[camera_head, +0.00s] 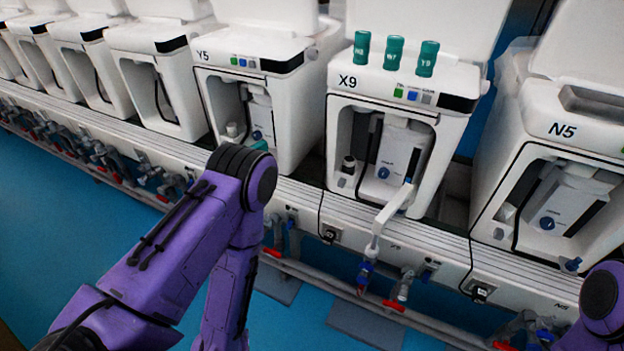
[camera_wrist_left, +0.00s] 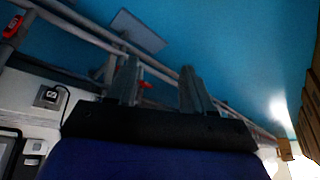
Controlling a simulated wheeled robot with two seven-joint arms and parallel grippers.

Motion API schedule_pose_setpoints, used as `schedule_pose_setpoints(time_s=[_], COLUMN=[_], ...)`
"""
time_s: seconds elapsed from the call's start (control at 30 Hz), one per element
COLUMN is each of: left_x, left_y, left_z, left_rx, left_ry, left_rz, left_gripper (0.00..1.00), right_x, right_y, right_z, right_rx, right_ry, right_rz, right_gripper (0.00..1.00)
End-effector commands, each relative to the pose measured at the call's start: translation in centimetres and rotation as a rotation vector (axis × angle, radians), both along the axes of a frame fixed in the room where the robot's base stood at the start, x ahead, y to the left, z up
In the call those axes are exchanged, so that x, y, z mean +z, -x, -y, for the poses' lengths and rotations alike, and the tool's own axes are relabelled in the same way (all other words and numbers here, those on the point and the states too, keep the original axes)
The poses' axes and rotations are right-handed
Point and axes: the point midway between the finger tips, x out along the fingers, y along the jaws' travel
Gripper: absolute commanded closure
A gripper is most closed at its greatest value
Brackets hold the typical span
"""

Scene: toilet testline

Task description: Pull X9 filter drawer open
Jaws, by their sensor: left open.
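The X9 unit (camera_head: 340,98) is a white machine right of centre in the head view, with its label on the upper front. Inside its open front recess is a white block with a blue round knob (camera_head: 383,172), which may be the filter drawer. It sits back inside the recess. My left arm (camera_head: 170,245) bends in front of the Y5 unit, and its gripper is out of sight in the head view. In the left wrist view my left gripper (camera_wrist_left: 160,83) has its two fingers apart with nothing between them. My right arm shows at the lower right; its gripper is out of frame.
Three green cylinders (camera_head: 394,53) stand on top of X9. A white bent spout (camera_head: 388,217) projects from its front over the rail. The Y5 unit (camera_head: 285,90) and N5 unit (camera_head: 555,150) flank it. Pipes and valves run below the rail; blue floor lies in front.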

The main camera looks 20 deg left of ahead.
Motion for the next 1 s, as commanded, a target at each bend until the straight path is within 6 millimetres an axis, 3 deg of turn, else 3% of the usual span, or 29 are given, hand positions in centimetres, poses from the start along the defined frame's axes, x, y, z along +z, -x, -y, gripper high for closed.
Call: schedule_pose_setpoints(time_s=[0.07, 0.1, 0.17, 0.2, 0.3, 0.4, 0.5, 0.6, 1.0], left_x=[-3.5, -5.0, -6.3, -6.3, -3.4, 1.0, 4.6, 6.3, 6.2], left_y=[-5.8, -10.0, -17.5, -22.5, -33.1, -39.8, -42.9, -44.4, -52.5], left_z=[0.3, 0.6, 1.3, 1.9, 3.7, 5.6, 7.0, 7.6, 8.0], left_rx=[-0.067, -0.116, -0.203, -0.264, -0.404, -0.508, -0.567, -0.589, -0.589], left_ry=[-0.009, -0.018, -0.043, -0.065, -0.135, -0.204, -0.25, -0.266, -0.262], left_rz=[0.123, 0.216, 0.384, 0.504, 0.78, 0.987, 1.105, 1.147, 1.143], left_gripper=[0.49, 0.49, 0.49, 0.49, 0.49, 0.49, 0.49, 0.49, 0.49], right_x=[-3.7, -5.7, -9.1, -11.3, -15.6, -18.3, -19.4, -19.4, -20.6], right_y=[0.1, 0.1, 0.2, 0.2, 0.2, 0.2, 0.2, 0.2, 0.1], right_z=[0.0, 0.0, 0.0, 0.0, 0.0, 0.0, 0.0, 0.0, 0.0], right_rx=[0.0, -0.001, 0.0, 0.0, 0.0, -0.001, -0.001, -0.001, -0.001], right_ry=[0.0, 0.0, 0.001, 0.0, 0.001, 0.0, 0.0, 0.0, 0.0], right_rz=[-0.001, -0.002, -0.003, -0.004, -0.004, -0.003, -0.003, -0.003, -0.003], right_gripper=[0.57, 0.57, 0.57, 0.57, 0.57, 0.57, 0.57, 0.57, 0.57])
